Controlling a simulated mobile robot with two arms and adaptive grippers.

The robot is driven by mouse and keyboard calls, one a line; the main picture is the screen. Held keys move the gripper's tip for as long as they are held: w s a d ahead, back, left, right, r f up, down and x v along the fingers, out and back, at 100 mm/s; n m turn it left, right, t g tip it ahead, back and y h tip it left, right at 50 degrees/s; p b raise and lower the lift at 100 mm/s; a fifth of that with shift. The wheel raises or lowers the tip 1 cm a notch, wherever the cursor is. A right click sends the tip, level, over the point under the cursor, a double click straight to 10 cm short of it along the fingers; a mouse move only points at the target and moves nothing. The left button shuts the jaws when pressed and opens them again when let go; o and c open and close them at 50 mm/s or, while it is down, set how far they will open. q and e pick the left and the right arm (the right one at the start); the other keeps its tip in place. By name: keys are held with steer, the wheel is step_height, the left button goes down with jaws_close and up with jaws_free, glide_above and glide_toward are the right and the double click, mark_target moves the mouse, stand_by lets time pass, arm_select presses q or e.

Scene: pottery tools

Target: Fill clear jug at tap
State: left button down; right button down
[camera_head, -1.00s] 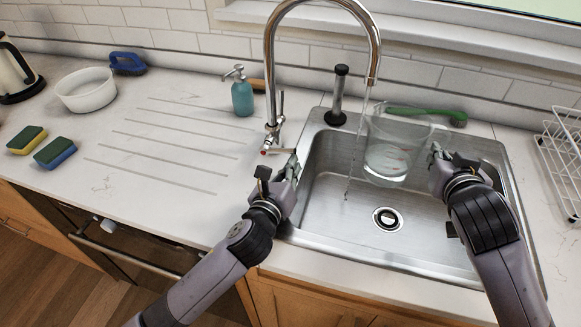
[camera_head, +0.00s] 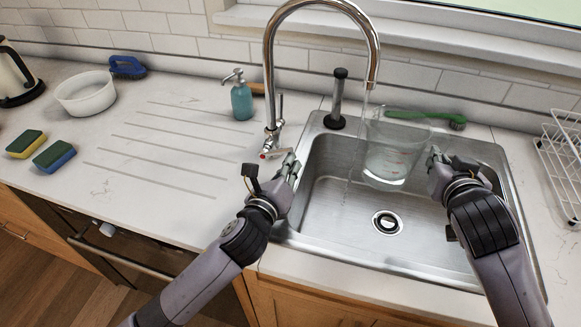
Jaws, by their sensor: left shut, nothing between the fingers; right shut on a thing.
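The clear jug (camera_head: 396,152) hangs upright over the sink, just below and right of the tap's spout. My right gripper (camera_head: 436,160) is shut on the jug's right side. Water and red markings show through its wall; the exact level is hard to read. The chrome tap (camera_head: 268,90) arches over the sink. A faint thin stream (camera_head: 350,172) shows at the jug's left; I cannot tell how much enters the jug. My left gripper (camera_head: 289,165) is shut and empty, beside the sink's left rim, just right of and below the tap's red-marked base.
The steel sink (camera_head: 330,225) has a dark drain (camera_head: 387,222). A teal soap bottle (camera_head: 241,100) stands left of the tap. A dish rack (camera_head: 562,165) is at right.

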mark_target(283, 153)
arm_select(q)
steer(key=shift+w+a+r+n, duration=0.1)
steer(key=shift+a+r+n, duration=0.05)
steer(key=shift+r+n, duration=0.4)
steer(key=shift+a+r+n, duration=0.15)
steer(key=shift+r+n, duration=0.25)
steer(key=shift+n, duration=0.25)
steer(key=n, duration=0.1)
steer(key=a+r+n, duration=0.1)
steer(key=shift+w+r+n+h, duration=0.1)
steer(key=shift+r+n+h, duration=0.15)
steer(key=shift+n+h, duration=0.05)
steer(key=shift+w+a+r+n+t+h, duration=0.15)
steer(key=shift+a+r+n, duration=0.3)
steer(key=shift+n, duration=0.5)
steer(key=shift+w+a+r+n+t+h, duration=0.1)
steer(key=shift+a+r+n+t, duration=0.15)
steer(key=shift+a+n, duration=0.45)
steer(key=shift+w+a+r+n+t+h, duration=0.1)
steer(key=shift+a+r+n, duration=0.25)
steer(key=shift+n, duration=0.8)
steer(key=shift+r, duration=0.1)
steer(key=v, duration=1)
